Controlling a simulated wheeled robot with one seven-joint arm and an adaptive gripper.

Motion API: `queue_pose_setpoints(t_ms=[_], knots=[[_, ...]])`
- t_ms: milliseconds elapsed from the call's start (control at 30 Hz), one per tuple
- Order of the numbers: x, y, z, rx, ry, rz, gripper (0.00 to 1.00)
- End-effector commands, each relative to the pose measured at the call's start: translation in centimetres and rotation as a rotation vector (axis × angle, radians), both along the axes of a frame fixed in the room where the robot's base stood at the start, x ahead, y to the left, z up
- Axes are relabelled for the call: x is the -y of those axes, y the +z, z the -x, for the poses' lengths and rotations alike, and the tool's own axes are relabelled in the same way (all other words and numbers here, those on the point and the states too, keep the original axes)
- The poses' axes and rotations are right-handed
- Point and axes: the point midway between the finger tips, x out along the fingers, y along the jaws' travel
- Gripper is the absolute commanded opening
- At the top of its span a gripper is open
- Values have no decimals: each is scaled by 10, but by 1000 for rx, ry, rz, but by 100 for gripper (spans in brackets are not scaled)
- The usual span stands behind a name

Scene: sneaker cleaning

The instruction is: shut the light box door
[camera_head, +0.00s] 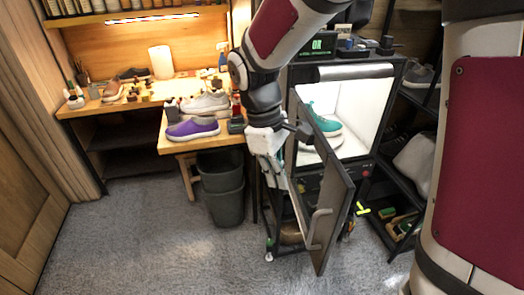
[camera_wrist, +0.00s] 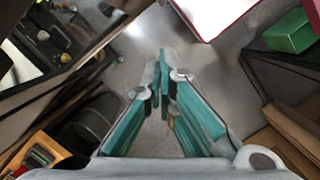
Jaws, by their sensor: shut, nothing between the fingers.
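The light box (camera_head: 352,72) stands at the centre right, bright white inside, with a teal and white sneaker (camera_head: 322,125) in it. Its dark door (camera_head: 333,215) stands wide open, swung out toward the camera from the box's left side. A grey bar handle (camera_head: 316,228) is on the door's left-facing side. My gripper (camera_head: 280,180) points down just left of the door, on the handle side, near the hinge end. Whether it touches the door cannot be told. In the wrist view its teal fingers (camera_wrist: 164,72) are shut and empty.
A dark shelf rack (camera_head: 395,195) stands right of the box. Grey carpet (camera_head: 170,245) in front is clear.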

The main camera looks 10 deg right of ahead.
Motion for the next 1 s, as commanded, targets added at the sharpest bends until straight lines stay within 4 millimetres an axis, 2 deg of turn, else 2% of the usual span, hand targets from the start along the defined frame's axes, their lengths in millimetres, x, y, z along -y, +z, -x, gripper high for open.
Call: queue_pose_setpoints(t_ms=[267, 367, 767, 1000], knots=[[-2, -19, -2, -36, 44, 11, 0], [0, -31, 1, -37, 43, 11, 0], [15, -106, 13, -36, 42, 10, 0], [39, -106, 33, -33, 39, 9, 0]])
